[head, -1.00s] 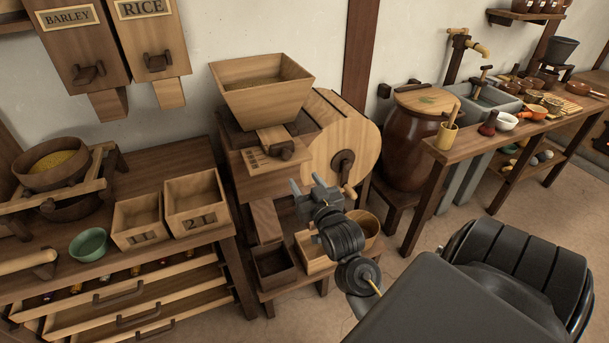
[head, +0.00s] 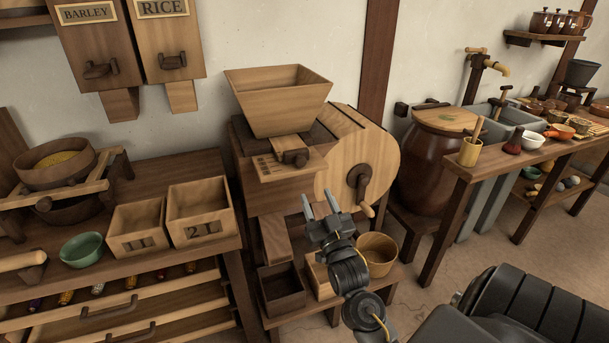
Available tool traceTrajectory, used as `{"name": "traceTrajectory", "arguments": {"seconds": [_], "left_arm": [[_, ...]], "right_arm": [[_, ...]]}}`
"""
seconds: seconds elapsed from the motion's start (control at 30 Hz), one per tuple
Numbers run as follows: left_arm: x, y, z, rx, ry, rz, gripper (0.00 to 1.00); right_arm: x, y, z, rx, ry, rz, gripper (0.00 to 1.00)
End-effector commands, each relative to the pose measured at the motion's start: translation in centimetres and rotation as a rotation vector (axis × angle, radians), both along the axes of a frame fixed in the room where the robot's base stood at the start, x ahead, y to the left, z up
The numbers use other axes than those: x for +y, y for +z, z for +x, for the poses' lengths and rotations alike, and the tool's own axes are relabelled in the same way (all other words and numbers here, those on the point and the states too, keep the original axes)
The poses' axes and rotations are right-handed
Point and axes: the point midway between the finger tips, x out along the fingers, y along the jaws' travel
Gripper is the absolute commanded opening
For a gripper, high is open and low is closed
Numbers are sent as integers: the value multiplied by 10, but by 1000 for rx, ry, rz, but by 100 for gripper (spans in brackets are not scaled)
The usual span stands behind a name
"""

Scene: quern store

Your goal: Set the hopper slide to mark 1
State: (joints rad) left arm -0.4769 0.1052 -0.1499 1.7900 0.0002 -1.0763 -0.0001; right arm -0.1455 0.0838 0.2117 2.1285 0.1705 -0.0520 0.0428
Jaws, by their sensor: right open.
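The hopper (head: 278,103) is a tapered wooden box on top of the wooden mill. Its slide (head: 282,161) is a pale board under the hopper with dark mark lines at its left and a dark knob (head: 296,157) at its front. Which mark the slide stands at is too small to tell. My right gripper (head: 321,205) is open and empty, its two fingers pointing up. It is below and to the right of the knob in the picture, apart from it. My left gripper is not in view.
A crank (head: 361,187) on the round mill housing (head: 358,155) is close to the right of my gripper. Below stand a dark box (head: 281,288) and a round wooden tub (head: 377,254). Boxes marked 1 (head: 137,228) and 2 (head: 201,212) stand on the left bench.

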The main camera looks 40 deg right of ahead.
Motion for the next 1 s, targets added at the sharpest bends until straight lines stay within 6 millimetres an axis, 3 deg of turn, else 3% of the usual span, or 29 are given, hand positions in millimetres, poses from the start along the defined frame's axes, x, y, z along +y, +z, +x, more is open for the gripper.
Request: {"name": "traceTrajectory", "arguments": {"seconds": [0.23,0.7,1.0], "left_arm": [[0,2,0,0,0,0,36],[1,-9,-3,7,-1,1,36],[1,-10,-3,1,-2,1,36]], "right_arm": [[-1,4,7,-4,3,-2,50],[-25,35,77,-4,2,-2,50],[-32,41,94,-1,1,-1,50]]}}
